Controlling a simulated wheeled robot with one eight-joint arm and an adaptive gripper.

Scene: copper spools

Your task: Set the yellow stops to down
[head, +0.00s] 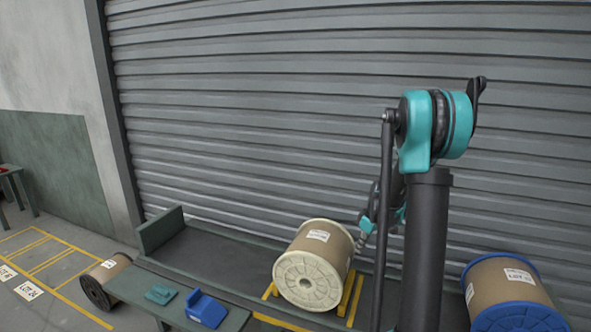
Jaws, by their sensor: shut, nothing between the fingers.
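Yellow stops show on both sides of a cream-flanged copper spool (314,265) on the dark bench. A small part of the left yellow stop (269,290) shows beside the spool's flange. Longer yellow bars (351,296) stand to its right, close to my arm. I cannot tell clearly whether the stops are up or down, since the spool hides parts of them. My gripper (362,237) is small and partly hidden behind my arm, by the upper right of the cream spool. It looks shut and holds nothing.
A blue-flanged spool (505,290) lies at the right. A blue block (206,309) and a teal piece (160,293) sit on a low table at front left. A dark-flanged spool (106,280) is on the floor. A ribbed shutter (250,110) stands close behind the bench.

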